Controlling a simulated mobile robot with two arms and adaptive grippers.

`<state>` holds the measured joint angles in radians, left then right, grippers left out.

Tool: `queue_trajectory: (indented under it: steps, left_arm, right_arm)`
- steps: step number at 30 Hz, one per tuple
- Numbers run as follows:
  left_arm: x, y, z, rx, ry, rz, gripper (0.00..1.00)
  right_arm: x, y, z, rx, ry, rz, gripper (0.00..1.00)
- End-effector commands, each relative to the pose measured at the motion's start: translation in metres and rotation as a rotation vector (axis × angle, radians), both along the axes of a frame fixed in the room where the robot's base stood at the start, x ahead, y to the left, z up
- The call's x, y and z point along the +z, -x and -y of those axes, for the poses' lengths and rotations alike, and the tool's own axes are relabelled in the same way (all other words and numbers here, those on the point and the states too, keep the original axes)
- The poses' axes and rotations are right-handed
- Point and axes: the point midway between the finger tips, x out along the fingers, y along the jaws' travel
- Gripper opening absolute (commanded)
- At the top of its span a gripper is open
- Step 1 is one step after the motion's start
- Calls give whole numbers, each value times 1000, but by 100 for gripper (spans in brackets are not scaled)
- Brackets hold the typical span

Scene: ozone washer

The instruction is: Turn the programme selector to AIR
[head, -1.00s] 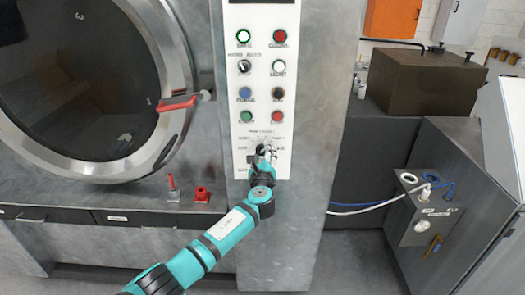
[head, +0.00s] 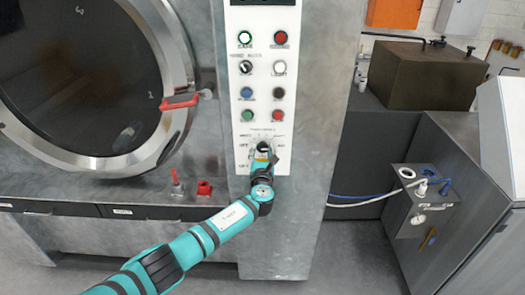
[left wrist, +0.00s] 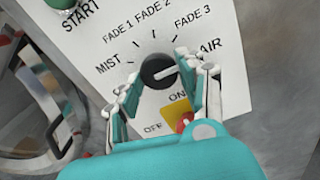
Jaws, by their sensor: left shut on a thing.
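The programme selector is a round black knob (left wrist: 158,73) on the white control panel, with MIST, FADE 1, FADE 2, FADE 3 and AIR printed around it. A pale line crosses the knob and slants slightly up to the right, towards the AIR side. Which end is the pointer I cannot tell. My left gripper (left wrist: 158,68) is shut on the knob, one finger on each side. In the head view my left gripper (head: 262,150) is at the low part of the panel and hides most of the knob. My right gripper is not in view.
Several buttons and a switch sit above the selector. A yellow plate (left wrist: 176,110) with a red part and ON/OFF labels is just below it. The round door (head: 95,75) with its red handle (head: 180,102) is to the left. Floor on the right is partly free.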

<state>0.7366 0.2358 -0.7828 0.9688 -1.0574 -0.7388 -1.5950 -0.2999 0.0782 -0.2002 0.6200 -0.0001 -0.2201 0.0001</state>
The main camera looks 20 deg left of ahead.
Motion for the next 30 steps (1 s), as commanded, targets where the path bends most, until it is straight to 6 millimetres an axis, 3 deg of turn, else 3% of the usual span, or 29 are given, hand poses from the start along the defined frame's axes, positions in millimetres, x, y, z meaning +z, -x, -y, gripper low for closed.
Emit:
queue_trajectory:
  steps: [12, 26, 27, 30]
  left_arm:
    - [-6, 2, 0, -2, -147, -52, 8]
    - [-7, 2, 0, -2, -160, -57, 8]
    - [-7, 2, 0, -2, -160, -57, 41]
    - [-6, 2, 0, -2, -160, -55, 54]
  right_arm:
    - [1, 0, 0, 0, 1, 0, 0]
    - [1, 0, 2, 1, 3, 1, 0]
    - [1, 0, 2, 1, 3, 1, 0]
    - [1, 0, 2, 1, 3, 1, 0]
